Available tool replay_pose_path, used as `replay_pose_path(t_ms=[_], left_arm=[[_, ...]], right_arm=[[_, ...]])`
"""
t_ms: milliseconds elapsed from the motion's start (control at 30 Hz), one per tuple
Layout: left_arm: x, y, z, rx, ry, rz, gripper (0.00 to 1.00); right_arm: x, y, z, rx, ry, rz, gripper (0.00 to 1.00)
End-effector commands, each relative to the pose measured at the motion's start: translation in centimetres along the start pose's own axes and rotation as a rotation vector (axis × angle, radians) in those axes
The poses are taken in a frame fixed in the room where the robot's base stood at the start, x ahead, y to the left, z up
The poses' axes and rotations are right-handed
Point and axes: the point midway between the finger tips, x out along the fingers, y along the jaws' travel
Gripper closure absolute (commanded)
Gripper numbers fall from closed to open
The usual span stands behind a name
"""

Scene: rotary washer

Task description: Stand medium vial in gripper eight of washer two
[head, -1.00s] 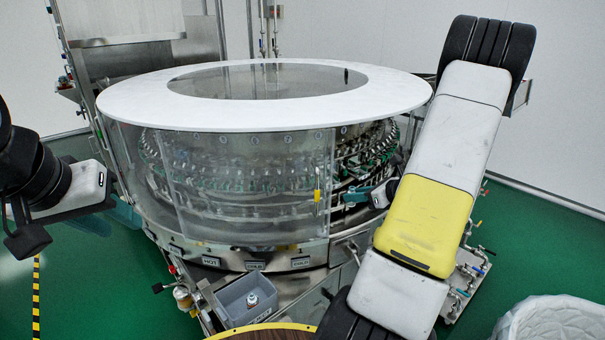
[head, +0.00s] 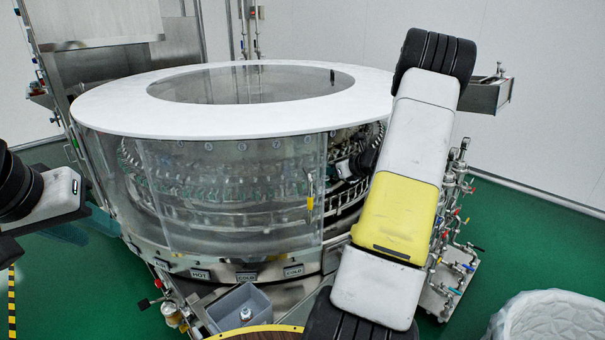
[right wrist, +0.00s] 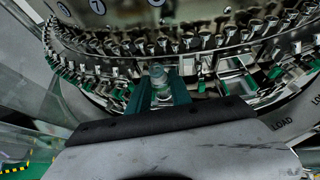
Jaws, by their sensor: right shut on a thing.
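The round rotary washer (head: 215,235) has a white ring top, clear side panels and a ring of small metal grippers (right wrist: 205,40) inside. My right gripper (right wrist: 160,90) is shut on a clear vial (right wrist: 158,74), held upright between its green fingers. In the right wrist view the vial is in front of the metal grippers, below numbered plates, one reading 7; I cannot tell whether it touches any. In the head view my right gripper is at the washer's open side, largely hidden. My left gripper (head: 82,226) is at the far left with its teal fingers apart, empty.
A grey bin (head: 222,306) with a small vial-like item (head: 246,315) stands at the washer's front. A round table edge (head: 270,331) is in front. A lined white bin (head: 548,318) stands at the lower right. Pipes and valves (head: 458,235) are right of my right arm.

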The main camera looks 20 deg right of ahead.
Motion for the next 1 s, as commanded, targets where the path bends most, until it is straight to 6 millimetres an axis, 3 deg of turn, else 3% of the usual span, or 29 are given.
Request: replay_pose_path(t_ms=[267, 467, 1000], left_arm=[[0.0, 0.0, 0.0, 0.0, 0.0, 0.0, 0.64], [0.0, 0.0, 0.0, 0.0, 0.0, 0.0, 0.64], [0.0, 0.0, 0.0, 0.0, 0.0, 0.0, 0.64]], right_arm=[[2.1, 0.1, 1.1, -0.002, -0.001, 0.001, 1.0], [3.5, 0.0, -1.9, 0.003, 0.002, 0.001, 1.0], [3.9, 0.0, -2.9, 0.0, 0.001, 0.0, 1.0]])
